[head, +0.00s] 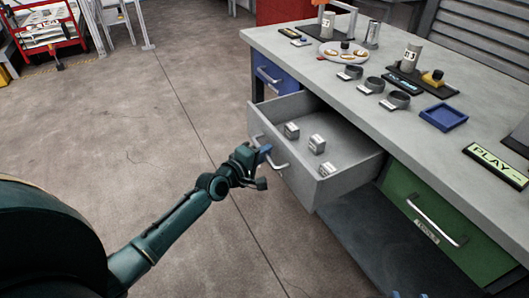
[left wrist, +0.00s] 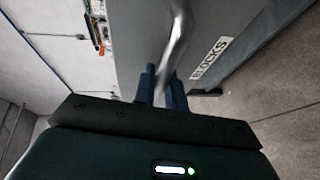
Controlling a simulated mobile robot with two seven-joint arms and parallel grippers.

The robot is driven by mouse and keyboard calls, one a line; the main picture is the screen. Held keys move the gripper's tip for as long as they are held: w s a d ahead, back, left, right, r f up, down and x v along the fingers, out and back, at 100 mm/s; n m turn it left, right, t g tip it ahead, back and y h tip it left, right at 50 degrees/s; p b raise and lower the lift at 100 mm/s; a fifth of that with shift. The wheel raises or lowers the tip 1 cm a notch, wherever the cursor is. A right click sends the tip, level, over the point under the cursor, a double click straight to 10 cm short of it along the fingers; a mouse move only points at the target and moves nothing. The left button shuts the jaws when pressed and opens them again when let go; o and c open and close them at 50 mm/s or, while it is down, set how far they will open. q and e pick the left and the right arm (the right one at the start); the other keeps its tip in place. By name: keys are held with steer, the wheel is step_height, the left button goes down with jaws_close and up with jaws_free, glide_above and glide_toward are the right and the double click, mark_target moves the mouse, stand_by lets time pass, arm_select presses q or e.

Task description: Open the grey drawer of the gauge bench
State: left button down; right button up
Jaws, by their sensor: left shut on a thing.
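The grey drawer (head: 345,155) of the gauge bench (head: 300,60) stands pulled well out in the head view. Several small metal blocks (head: 316,144) lie inside it. My left gripper (head: 264,156) is at the drawer's front, shut on its metal bar handle (head: 277,163). In the left wrist view the two blue fingertips (left wrist: 161,86) sit on either side of the curved handle (left wrist: 178,40). A label reading BLOCKS (left wrist: 210,58) shows on the drawer front there. My right gripper is in neither view.
A blue drawer (head: 272,75) on the left and a green drawer (head: 440,225) on the right look shut. The bench top holds cylinders, rings, a plate and a blue tray (head: 443,117). The floor (head: 150,120) left of the bench is clear.

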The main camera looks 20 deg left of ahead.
arm_select(q)
steer(key=c, duration=1.7)
jaws_free()
steer(key=shift+c, duration=0.2)
